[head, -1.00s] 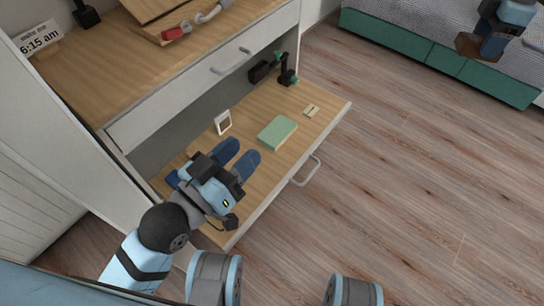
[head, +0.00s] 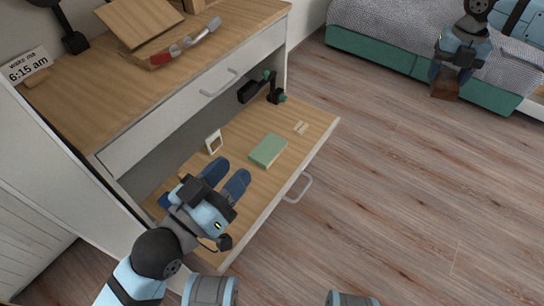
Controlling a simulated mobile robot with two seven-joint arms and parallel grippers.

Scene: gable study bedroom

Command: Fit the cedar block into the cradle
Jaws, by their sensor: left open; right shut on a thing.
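A brown block, the cedar block by its look (head: 445,86), is at the upper right of the head view. My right gripper (head: 447,72) is shut on it and holds it in front of the bed, above the floor. My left gripper (head: 226,178) is open, its two blue fingers apart and empty, over the near left part of the pulled-out lower drawer (head: 310,140). I cannot tell for certain which thing is the cradle. A slanted wooden stand (head: 138,20) is on the desk top.
A green book (head: 268,150), a small white frame (head: 214,142), a small pale piece (head: 301,128) and a black item with green ends (head: 274,90) are on the drawer. A red-handled tool (head: 186,44) and a clock (head: 28,70) are on the desk (head: 100,100). The floor (head: 400,200) is clear.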

